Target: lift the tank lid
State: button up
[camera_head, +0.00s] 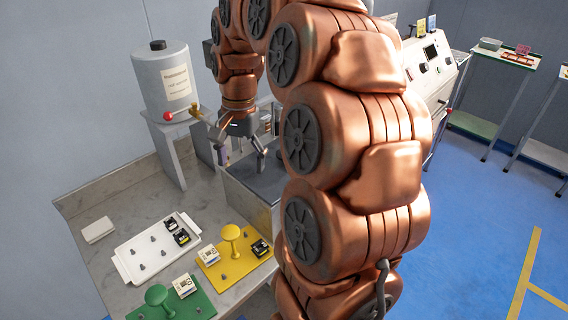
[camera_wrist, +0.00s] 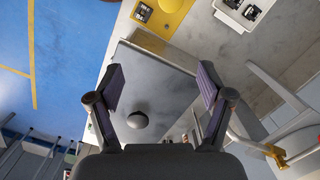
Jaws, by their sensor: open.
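The tank lid (camera_wrist: 155,85) is a flat grey plate with a dark round knob (camera_wrist: 137,120). In the wrist view it lies below my gripper (camera_wrist: 162,80), and the knob appears between the fingers, closer to the left one. In the head view the lid (camera_head: 262,178) sits on the squat tank at the bench edge, partly hidden by my arm. My gripper (camera_head: 242,158) points down over its far part, with fingers open and empty. The knob is not clear in the head view.
A grey cylinder vessel (camera_head: 162,85) with a red-knobbed tap stands on a raised stand behind left. White (camera_head: 150,250), yellow (camera_head: 222,272) and green (camera_head: 200,303) trays with small parts lie on the bench (camera_head: 95,190) in front. My arm fills the picture's middle.

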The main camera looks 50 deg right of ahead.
jog(key=w+d+m, duration=0.1)
jog(key=d+m, duration=0.1)
jog(key=d, duration=0.3)
jog(key=d+f+m, duration=0.1)
jog(key=d+m, duration=0.2)
jog(key=d, duration=0.3)
jog(key=w+d+m, duration=0.1)
jog(key=d+m, duration=0.2)
jog(key=d, duration=0.3)
jog(key=shift+w+d+f+t+b, duration=0.25)
jog(key=shift+w+f+t+b, duration=0.05)
jog(key=shift+f+t+b, duration=0.1)
jog(key=shift+d+f, duration=0.1)
jog(key=shift+w+a+f+p, duration=0.15)
jog(key=shift+f+p, duration=0.55)
jog(key=shift+f, duration=1.2)
jog(key=shift+a+f+p, duration=0.25)
jog(key=shift+f+p, duration=0.4)
jog(key=shift+f, duration=1.2)
jog(key=shift+c, duration=0.4)
grip_shut()
